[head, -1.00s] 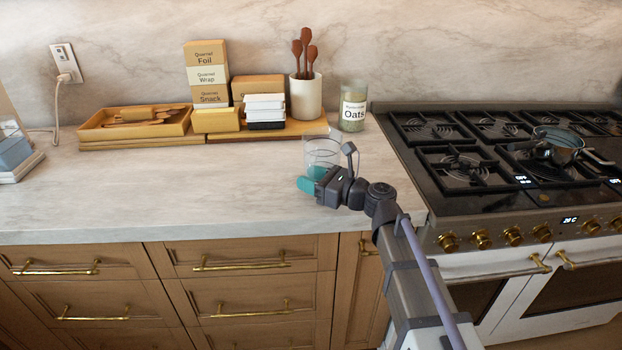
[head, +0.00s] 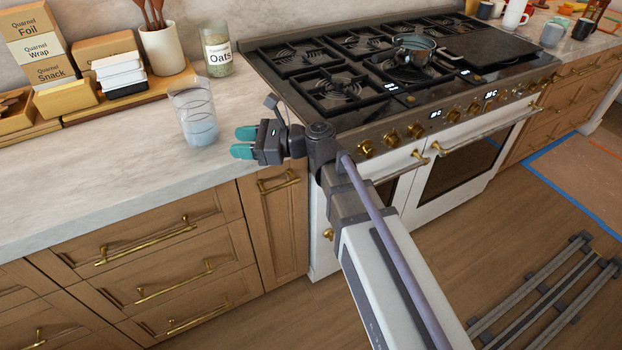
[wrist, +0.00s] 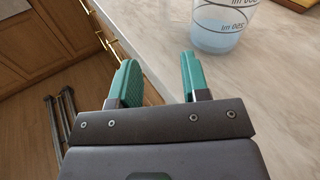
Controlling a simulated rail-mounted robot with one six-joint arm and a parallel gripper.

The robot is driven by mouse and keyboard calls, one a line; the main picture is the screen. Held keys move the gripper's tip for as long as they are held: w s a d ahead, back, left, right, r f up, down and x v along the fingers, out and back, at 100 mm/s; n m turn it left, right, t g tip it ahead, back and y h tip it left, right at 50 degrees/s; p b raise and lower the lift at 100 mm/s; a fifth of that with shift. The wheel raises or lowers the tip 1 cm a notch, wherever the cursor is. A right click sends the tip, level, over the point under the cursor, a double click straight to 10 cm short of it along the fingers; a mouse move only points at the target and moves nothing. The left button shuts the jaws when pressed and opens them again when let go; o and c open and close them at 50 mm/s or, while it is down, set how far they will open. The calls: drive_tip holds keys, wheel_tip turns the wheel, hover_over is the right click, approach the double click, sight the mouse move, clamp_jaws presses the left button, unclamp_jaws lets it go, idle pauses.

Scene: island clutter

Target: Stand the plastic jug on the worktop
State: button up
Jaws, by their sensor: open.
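The plastic jug (head: 199,130) is clear, with dark measuring marks and a pale blue lower part. It stands upright on the pale marble worktop (head: 125,168), near the front edge. In the wrist view the jug (wrist: 220,24) shows at the top right, its top cut off by the frame. My gripper (head: 241,143) has teal fingers and is open and empty. It is to the right of the jug in the head view, apart from it. In the wrist view the fingers of my gripper (wrist: 157,78) are spread with only worktop and its edge between and beyond them.
An oats jar (head: 217,57), a utensil crock (head: 163,50) and stacked boxes (head: 65,60) stand behind the jug. A stove (head: 350,75) with a glass pot (head: 413,50) is to the right. The worktop left of the jug is clear.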

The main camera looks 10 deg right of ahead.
drive_tip(key=s+d+f+n+g+h, duration=0.1)
drive_tip(key=s+d+f+n+h, duration=0.4)
drive_tip(key=d, duration=0.3)
drive_tip(key=s+d+f+n+g+h, duration=0.1)
drive_tip(key=s+d+f+n+h, duration=0.2)
drive_tip(key=d+f+n+h, duration=0.4)
drive_tip(key=s+d+f+n+g+h, duration=0.2)
drive_tip(key=s+d+f+n+h, duration=0.25)
drive_tip(key=d+n, duration=0.35)
wheel_tip(320, 180, up, 10)
drive_tip(key=m+p, duration=0.1)
drive_tip(key=p, duration=0.8)
drive_tip(key=shift+w+d+r+p, duration=0.15)
drive_tip(key=shift+d+r+p, duration=0.1)
drive_tip(key=shift+d+p, duration=0.05)
